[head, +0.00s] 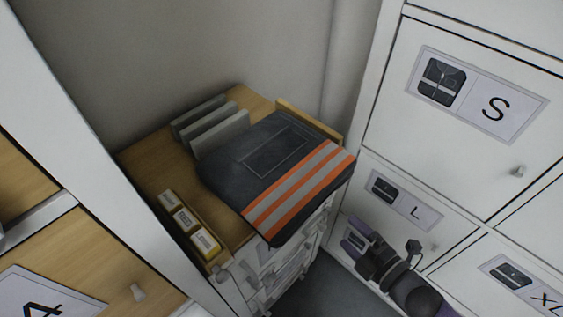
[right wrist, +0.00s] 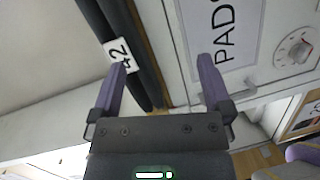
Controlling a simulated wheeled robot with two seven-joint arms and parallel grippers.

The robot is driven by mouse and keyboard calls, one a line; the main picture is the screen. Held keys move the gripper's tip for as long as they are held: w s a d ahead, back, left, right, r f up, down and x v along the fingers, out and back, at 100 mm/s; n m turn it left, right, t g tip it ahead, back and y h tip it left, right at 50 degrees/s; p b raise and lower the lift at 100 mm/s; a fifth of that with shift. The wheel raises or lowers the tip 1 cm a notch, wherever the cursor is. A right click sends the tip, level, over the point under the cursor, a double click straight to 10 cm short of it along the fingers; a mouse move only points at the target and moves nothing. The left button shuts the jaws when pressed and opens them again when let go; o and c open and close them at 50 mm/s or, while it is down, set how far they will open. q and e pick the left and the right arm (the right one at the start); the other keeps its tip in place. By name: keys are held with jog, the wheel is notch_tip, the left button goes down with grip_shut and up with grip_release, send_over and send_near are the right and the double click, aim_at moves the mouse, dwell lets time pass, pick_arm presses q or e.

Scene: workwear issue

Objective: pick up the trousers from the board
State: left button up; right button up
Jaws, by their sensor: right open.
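The dark folded trousers (head: 265,160) with orange and grey stripes lie flat on the wooden board (head: 150,160) in the head view. Their near right part reaches over the board's front edge. In the right wrist view, the dark folded edge of the trousers (right wrist: 138,72) shows with a white "42" tag (right wrist: 118,52), near the left finger. My right gripper (head: 387,240) is right of and apart from the trousers in the head view. It is open and empty; its purple fingers are spread in the right wrist view (right wrist: 162,85). My left gripper is out of view.
Grey upright dividers (head: 210,125) stand behind the trousers, and a row of small labelled boxes (head: 190,222) lies left of them. A "PADS" label (right wrist: 222,35) is on a white front beside the gripper.

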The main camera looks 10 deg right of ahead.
aim_at(311, 191)
jog(key=r+n+y, duration=0.1)
jog(key=a+r+n, duration=0.1)
jog(key=r, duration=0.1)
jog(key=w+a+r+n+y, duration=0.1)
jog(key=shift+a+r+y, duration=0.15)
jog(key=shift+a+y, duration=0.1)
jog(key=shift+y, duration=0.05)
jog(key=b+x, duration=0.1)
jog(key=x, duration=0.5)
jog(key=b+x, duration=0.1)
jog(key=x, duration=0.2)
jog(key=shift+w+d+r+b, duration=0.15)
jog(key=shift+w+r+b, duration=0.1)
jog(key=shift+r+b, duration=0.1)
jog(key=c, duration=0.5)
grip_shut()
jog(key=shift+r, duration=0.1)
